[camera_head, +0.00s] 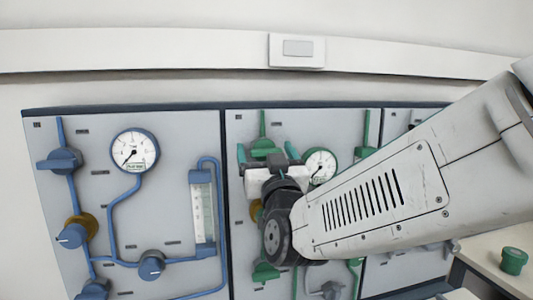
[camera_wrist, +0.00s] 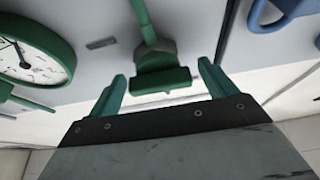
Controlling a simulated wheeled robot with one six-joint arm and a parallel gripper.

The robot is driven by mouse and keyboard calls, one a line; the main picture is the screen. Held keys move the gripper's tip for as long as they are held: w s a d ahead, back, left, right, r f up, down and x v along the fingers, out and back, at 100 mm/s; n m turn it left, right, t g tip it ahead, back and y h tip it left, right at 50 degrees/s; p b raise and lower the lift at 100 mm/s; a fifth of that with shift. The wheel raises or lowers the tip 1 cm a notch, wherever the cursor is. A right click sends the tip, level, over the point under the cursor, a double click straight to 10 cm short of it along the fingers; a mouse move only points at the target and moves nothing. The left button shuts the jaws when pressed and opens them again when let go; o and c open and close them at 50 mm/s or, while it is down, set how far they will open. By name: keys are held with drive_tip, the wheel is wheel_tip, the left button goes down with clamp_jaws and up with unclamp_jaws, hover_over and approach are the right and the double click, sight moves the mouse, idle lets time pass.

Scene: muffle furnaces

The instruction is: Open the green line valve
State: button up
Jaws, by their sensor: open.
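A green valve handle (camera_head: 263,147) sits on a green pipe at the top of the middle panel. In the wrist view the handle (camera_wrist: 163,78) lies crosswise below its grey body. My gripper (camera_head: 267,153) is open, with its two green fingers on either side of the handle. In the wrist view my gripper (camera_wrist: 163,72) shows gaps between each finger and the handle, and no clear contact. Whether the fingers reach fully to the handle's depth I cannot tell. My arm hides much of the middle panel.
A green-rimmed gauge (camera_head: 319,165) sits close right of my gripper. Another green valve (camera_head: 265,272) is lower on the panel. The left panel holds blue valves, a blue-rimmed gauge (camera_head: 135,150) and a flow tube (camera_head: 203,212). A green-topped object (camera_head: 513,261) stands at right.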

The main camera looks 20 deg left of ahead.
drive_tip(key=c, duration=1)
drive_tip(key=shift+m, duration=0.3)
drive_tip(key=m+h, duration=0.1)
drive_tip(key=m, duration=0.2)
drive_tip(key=m+t+h, duration=0.1)
drive_tip(key=m+h, duration=0.1)
drive_tip(key=m, duration=0.1)
drive_tip(key=m+h, duration=0.1)
drive_tip(key=m, duration=0.2)
drive_tip(key=m+h, duration=0.2)
drive_tip(key=m, duration=0.1)
drive_tip(key=m+h, duration=0.1)
drive_tip(key=m, duration=0.1)
drive_tip(key=m+g+h, duration=0.1)
drive_tip(key=m, duration=0.2)
drive_tip(key=shift+m, duration=0.3)
drive_tip(key=shift+m+g+h, duration=0.4)
drive_tip(key=shift+m+g, duration=0.4)
drive_tip(key=shift+m, duration=1.2)
